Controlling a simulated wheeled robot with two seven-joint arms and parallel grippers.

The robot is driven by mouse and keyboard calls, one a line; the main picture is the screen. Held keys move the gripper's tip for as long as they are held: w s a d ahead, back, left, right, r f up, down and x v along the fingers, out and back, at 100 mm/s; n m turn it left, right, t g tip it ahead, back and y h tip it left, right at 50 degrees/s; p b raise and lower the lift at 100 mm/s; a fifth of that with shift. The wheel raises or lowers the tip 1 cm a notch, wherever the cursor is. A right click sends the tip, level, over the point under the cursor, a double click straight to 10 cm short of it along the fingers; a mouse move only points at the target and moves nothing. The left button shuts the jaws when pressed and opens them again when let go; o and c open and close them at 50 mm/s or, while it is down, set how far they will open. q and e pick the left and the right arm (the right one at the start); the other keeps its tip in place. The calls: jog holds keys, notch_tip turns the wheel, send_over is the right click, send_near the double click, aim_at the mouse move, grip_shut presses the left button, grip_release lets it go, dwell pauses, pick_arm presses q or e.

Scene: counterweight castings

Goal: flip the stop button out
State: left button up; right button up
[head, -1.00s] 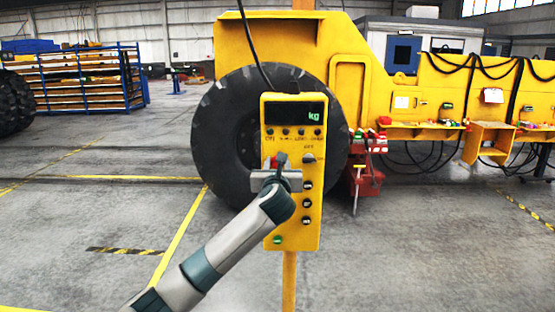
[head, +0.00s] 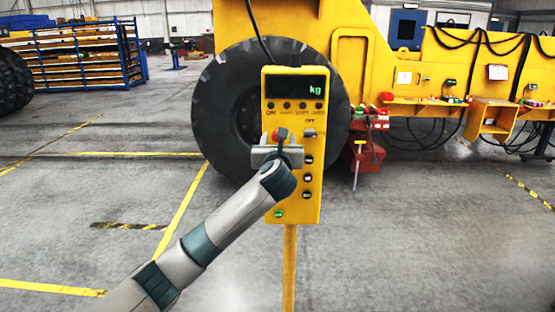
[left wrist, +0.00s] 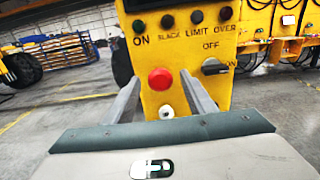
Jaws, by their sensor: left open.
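The stop button is a round red knob (left wrist: 161,79) on the yellow control panel (head: 309,205). In the left wrist view it shows between the two fingers of my left gripper (left wrist: 163,88), which are apart on either side of it. Whether the fingertips reach the button's depth I cannot tell. In the head view my left gripper (head: 280,137) is in front of the panel, and only a bit of the red button (head: 275,135) shows beside it. My right gripper is in neither view.
A dark rotary switch (left wrist: 214,67) marked OFF is right of the button, close to the right finger. A white knob (left wrist: 166,112) is below it. A row of small lamps (head: 302,105) lies above. The panel stands on a yellow post (head: 290,265), with open floor around it.

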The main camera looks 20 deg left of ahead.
pick_arm(q)
jog(key=b+v, duration=0.4)
jog(key=v, duration=1.2)
jog(key=shift+s, duration=0.3)
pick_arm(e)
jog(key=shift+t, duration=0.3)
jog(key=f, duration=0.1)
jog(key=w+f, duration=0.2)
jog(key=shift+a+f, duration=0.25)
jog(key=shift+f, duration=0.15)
pick_arm(q)
jog(key=shift+d, duration=0.1)
